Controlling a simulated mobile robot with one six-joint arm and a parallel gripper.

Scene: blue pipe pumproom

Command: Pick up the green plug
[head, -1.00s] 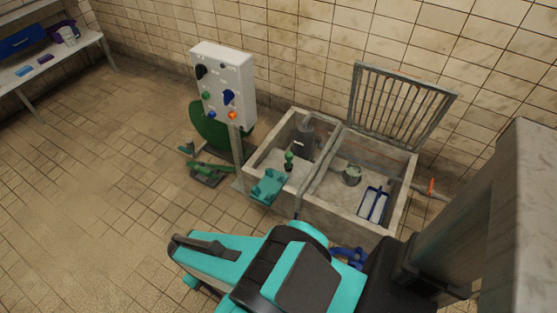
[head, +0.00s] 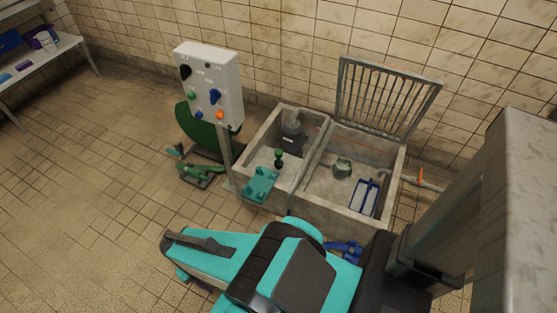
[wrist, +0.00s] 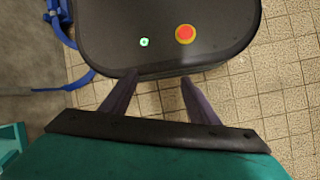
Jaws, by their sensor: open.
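A small green upright piece with a rounded top (head: 279,158) stands in the left compartment of the concrete basin (head: 319,162); it looks like the green plug, though it is small here. A dull green round piece (head: 342,167) sits in the right compartment. My gripper (wrist: 159,77) shows in the wrist view with two dark purple fingers spread apart and nothing between them. It is over my own dark base, far from the basin's inside. The wrist view does not show the plug.
A teal block (head: 260,185) is at the basin's front left edge. A white control panel (head: 211,84) stands on a post beside it. Green equipment (head: 201,171) lies on the floor. A raised grate (head: 388,98) is behind the basin. The tiled floor at left is open.

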